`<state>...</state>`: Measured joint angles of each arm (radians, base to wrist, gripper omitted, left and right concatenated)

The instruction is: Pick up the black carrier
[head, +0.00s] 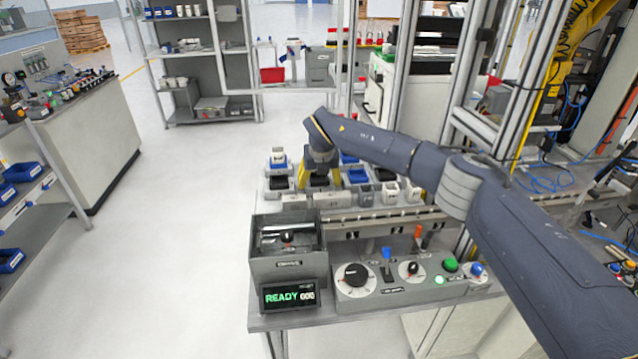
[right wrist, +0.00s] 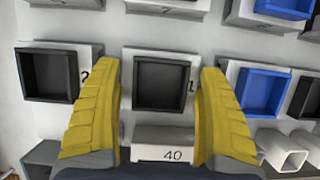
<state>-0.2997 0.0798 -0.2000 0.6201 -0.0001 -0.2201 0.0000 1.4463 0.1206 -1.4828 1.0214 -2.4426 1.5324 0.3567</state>
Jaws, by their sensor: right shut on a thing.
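The black carrier (right wrist: 160,84) is a square, open-topped black box in a pale holder, at the centre of the right wrist view. In the head view my right gripper (head: 319,180) points down over the rack of carriers, and the arm and fingers partly hide this carrier. My left gripper is not in view.
Another black carrier (right wrist: 50,75) sits to the left and a blue carrier (right wrist: 262,92) to the right, close beside the fingers. In the head view, a grey bin (head: 287,267), a READY display (head: 289,296) and a control panel (head: 405,290) stand in front of the rack.

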